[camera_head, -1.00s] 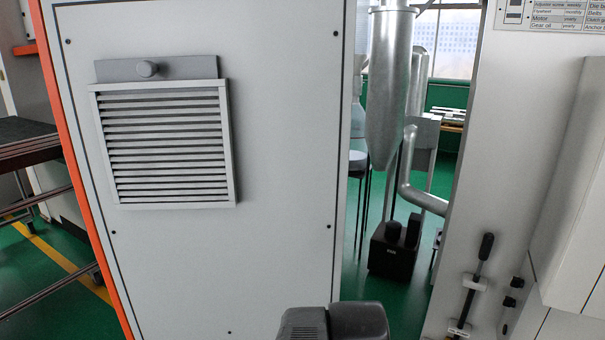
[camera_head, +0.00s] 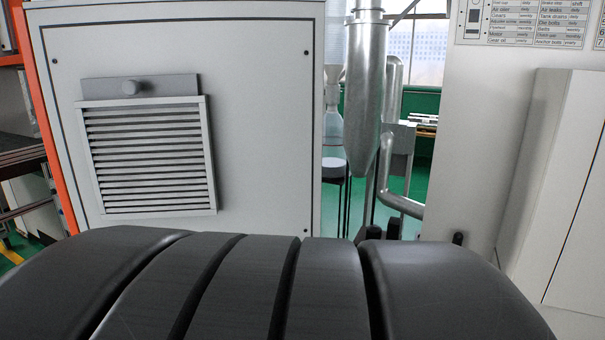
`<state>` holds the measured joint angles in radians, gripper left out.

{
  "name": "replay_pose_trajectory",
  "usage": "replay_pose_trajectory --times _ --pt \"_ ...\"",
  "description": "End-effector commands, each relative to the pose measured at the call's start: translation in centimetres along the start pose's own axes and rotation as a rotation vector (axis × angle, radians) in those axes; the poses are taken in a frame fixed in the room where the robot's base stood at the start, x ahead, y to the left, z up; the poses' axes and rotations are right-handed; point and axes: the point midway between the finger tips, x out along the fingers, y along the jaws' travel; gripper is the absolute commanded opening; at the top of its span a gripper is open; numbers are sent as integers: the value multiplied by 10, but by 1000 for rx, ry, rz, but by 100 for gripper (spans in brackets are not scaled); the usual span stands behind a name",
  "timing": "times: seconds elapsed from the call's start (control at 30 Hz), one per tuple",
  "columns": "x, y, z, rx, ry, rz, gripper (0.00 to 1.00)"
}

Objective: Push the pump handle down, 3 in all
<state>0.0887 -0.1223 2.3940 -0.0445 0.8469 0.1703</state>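Only the black top end of what looks like the pump handle (camera_head: 458,238) shows in the head view, right of centre, in front of the white panel. The rest of the handle and its mount are hidden behind a large dark ribbed part of my arm, which fills the lower part of the picture. My gripper is not in view, so I cannot see its fingers or whether it touches the handle.
A white cabinet (camera_head: 260,120) with a louvred vent (camera_head: 150,155) stands at left. A metal duct (camera_head: 365,90) hangs in the gap behind. A white wall box (camera_head: 560,190) juts out at right, beside the handle. The near floor is mostly covered by my arm.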

Motion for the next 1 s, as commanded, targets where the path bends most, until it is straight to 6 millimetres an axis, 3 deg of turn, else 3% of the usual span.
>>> replay_pose_trajectory --times 0.07,0.4,1.0 --pt "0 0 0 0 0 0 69" --pt "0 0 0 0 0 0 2" --pt "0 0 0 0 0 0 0"
